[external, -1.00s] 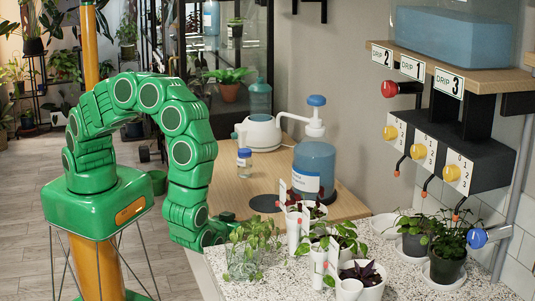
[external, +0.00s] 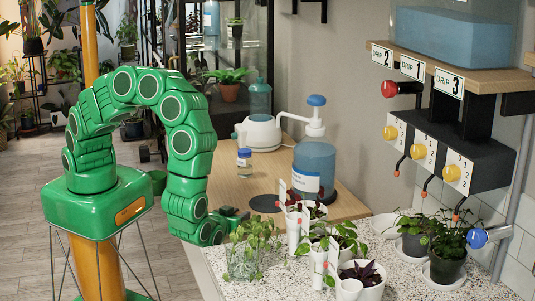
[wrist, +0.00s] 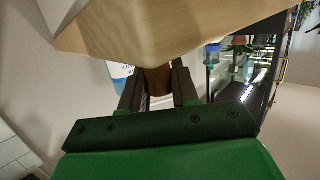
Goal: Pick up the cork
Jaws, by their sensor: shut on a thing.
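My gripper (external: 236,213) is at the near left edge of the wooden table, above the glass planter. In the wrist view my gripper (wrist: 157,88) has its two dark fingers shut on the cork (wrist: 157,80), a dark brown piece showing between them. Only part of the cork shows, as the fingers cover its sides. In the external view I cannot make out the cork clearly.
The wooden table (external: 240,192) holds a small blue-capped jar (external: 244,162), a large blue pump bottle (external: 314,160) and a white kettle-like device (external: 258,133). A glass planter (external: 243,263) and several potted plants stand on the speckled counter (external: 385,270). Drip taps hang at the right.

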